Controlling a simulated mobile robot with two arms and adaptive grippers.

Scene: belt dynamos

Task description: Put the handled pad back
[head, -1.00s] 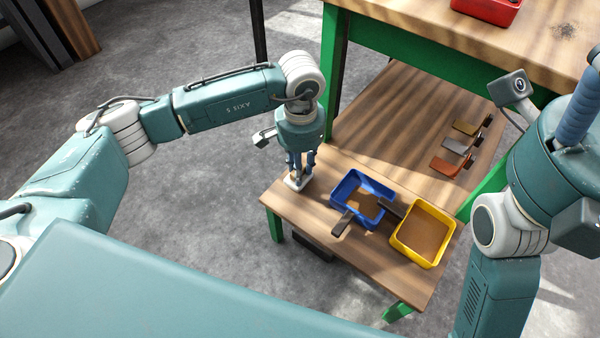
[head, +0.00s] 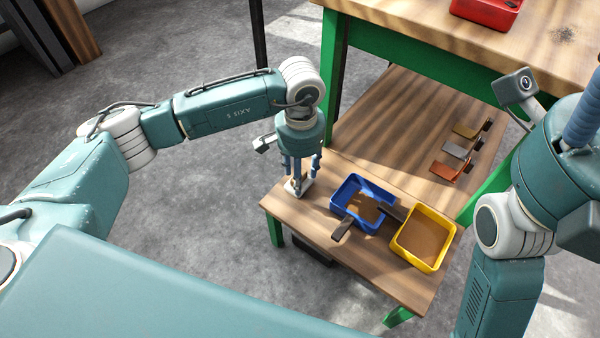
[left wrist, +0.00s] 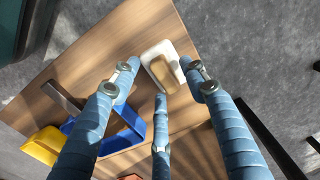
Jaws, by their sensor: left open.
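The handled pad, a white rounded pad with a tan block on top, lies on the lower wooden bench (head: 290,208) near its left corner. It shows in the left wrist view (left wrist: 152,49) and, partly hidden by fingers, in the head view (head: 293,188). My left gripper (head: 301,178) points down over it, its blue fingers spread; in the left wrist view the fingers (left wrist: 160,85) are apart, with nothing held between them. Whether a finger touches the pad I cannot tell.
A blue tray (head: 337,205) and a yellow tray (head: 400,254) stand right of the pad, with dark handles (head: 342,229) projecting near them. Several small coloured handled tools (head: 458,150) lie farther back. A red bin (head: 485,10) sits on the higher table.

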